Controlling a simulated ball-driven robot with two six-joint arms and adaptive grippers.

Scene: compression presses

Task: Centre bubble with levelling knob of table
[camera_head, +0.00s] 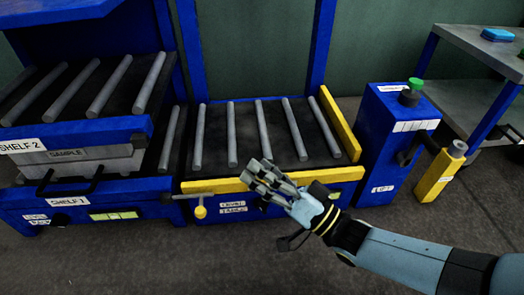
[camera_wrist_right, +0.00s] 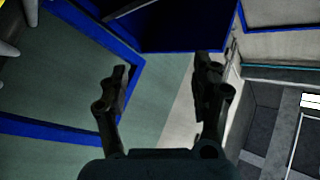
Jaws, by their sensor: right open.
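A yellow-green bubble vial (camera_head: 113,215) is set in the blue front below the SHELF 1 label; its bubble is too small to place surely. A dark round knob (camera_head: 60,218) is on the same front, left of the vial, beside small labels. My right gripper (camera_head: 262,178) is open and empty in front of the roller table's yellow front bar (camera_head: 225,185), right of the vial and knob and apart from them. In the right wrist view its two dark fingers (camera_wrist_right: 165,70) stand apart with nothing between them. The left gripper is not in view.
The roller table (camera_head: 245,140) has a yellow side bar (camera_head: 340,125) and a yellow-ended lever (camera_head: 201,210) in front. A blue LIFT pedestal (camera_head: 385,150) with a green button (camera_head: 415,84) and a yellow post (camera_head: 437,178) stand right. Floor in front is clear.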

